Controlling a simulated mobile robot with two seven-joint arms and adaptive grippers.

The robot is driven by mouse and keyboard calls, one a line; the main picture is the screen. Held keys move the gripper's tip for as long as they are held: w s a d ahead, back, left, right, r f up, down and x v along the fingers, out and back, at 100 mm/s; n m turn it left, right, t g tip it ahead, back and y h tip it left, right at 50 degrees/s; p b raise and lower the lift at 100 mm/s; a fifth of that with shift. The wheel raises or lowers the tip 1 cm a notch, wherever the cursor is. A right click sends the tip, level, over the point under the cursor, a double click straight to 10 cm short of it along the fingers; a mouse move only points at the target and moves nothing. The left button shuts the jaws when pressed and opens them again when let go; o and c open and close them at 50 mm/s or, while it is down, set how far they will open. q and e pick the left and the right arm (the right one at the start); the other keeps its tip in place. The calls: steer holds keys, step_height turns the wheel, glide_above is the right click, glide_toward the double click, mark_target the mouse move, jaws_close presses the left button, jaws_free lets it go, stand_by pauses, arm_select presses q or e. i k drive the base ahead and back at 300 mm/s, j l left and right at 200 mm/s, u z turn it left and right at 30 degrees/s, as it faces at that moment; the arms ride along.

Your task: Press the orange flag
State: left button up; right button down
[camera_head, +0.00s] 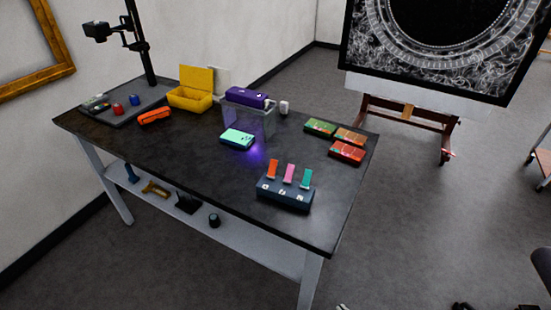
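The orange flag (272,169) stands upright at the left end of a dark blue block (285,194) near the front right of the table. A pink flag (289,173) stands in the middle of the block, and a teal flag (306,178) stands at its right end. Small white marks show on the block's front below the flags. All three flags are apart from one another and nothing touches them. I make out neither of my grippers; small dark and pale bits at the bottom edge are too cut off to identify.
The dark table (190,150) also holds a teal box (238,138), a clear bin with a purple item (248,98), a yellow open case (190,97), an orange case (154,117) and several flat boxes (347,151) at right. The tabletop around the flag block is clear.

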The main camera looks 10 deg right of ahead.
mark_target(272, 168)
steer(key=l+u, duration=0.3)
steer(key=l, duration=0.15)
steer(key=k+l+u, duration=0.15)
steer(key=l+u, duration=0.5)
steer(key=l, duration=0.2)
steer(key=l+u, duration=0.3)
steer(key=l, duration=0.25)
steer(key=l+u, duration=0.35)
steer(key=l, duration=0.3)
steer(key=l+u, duration=0.4)
steer(key=l, duration=0.25)
steer(key=k+l+u, duration=0.1)
steer(key=l+u, duration=0.25)
steer(key=l, duration=0.3)
